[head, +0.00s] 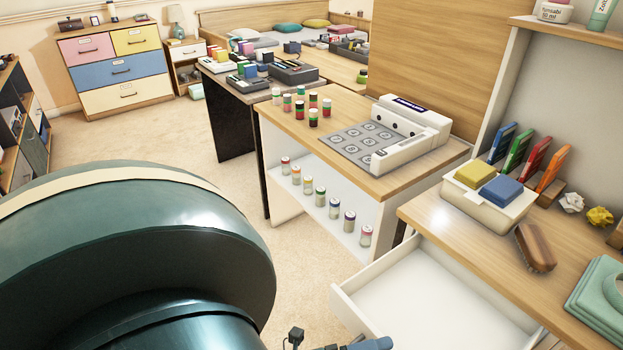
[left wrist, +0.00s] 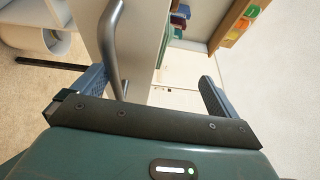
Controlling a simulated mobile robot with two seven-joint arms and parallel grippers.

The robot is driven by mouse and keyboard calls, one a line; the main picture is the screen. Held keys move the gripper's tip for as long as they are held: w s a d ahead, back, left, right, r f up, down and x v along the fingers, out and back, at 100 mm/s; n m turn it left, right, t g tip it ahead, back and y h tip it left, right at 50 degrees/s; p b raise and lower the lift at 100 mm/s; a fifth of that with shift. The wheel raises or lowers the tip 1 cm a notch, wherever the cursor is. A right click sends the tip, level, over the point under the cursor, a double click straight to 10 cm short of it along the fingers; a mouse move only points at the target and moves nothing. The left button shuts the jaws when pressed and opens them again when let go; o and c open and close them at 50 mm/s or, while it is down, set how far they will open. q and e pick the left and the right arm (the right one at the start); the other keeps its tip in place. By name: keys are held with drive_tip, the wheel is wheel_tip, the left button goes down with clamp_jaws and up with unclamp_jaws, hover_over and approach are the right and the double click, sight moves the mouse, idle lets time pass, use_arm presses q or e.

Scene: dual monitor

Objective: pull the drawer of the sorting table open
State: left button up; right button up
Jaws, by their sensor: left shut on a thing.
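The white drawer (head: 415,292) of the sorting table (head: 446,219) stands pulled out at the lower right of the head view. Its inside looks empty, and its front lies at the bottom edge of the picture. In the left wrist view the silver bar handle (left wrist: 112,50) runs between the fingers of my left gripper (left wrist: 153,78), close to the left-hand finger. The left gripper is shut on this handle. In the head view only bits of the left gripper (head: 343,343) show at the bottom edge. My right gripper is out of sight.
On the tabletop are a white tub (head: 487,203) with yellow and blue sponges, a brown brush (head: 534,247) and green coasters (head: 603,290). A neighbouring table (head: 270,112) with jars and a white device (head: 410,137) stands behind. Carpet (head: 170,140) is free at left.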

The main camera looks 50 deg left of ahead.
use_arm(q)
drive_tip(key=shift+v, duration=1.75)
drive_tip(key=shift+c, duration=1.1)
drive_tip(key=shift+o, duration=1.2)
drive_tip(key=shift+v, duration=1)
drive_tip(key=shift+s+a+f+p, duration=0.25)
drive_tip(key=shift+s+a+p, duration=0.05)
drive_tip(key=shift+s, duration=0.2)
drive_tip(key=shift+s+a+f, duration=0.1)
drive_tip(key=shift+s, duration=0.15)
drive_tip(key=shift+c, duration=0.4)
drive_tip(key=shift+s+a, duration=0.1)
drive_tip(key=shift+s, duration=0.3)
drive_tip(key=c, duration=1.3)
drive_tip(key=shift+o, duration=0.2)
drive_tip(key=f+v, duration=0.1)
drive_tip(key=v, duration=0.6)
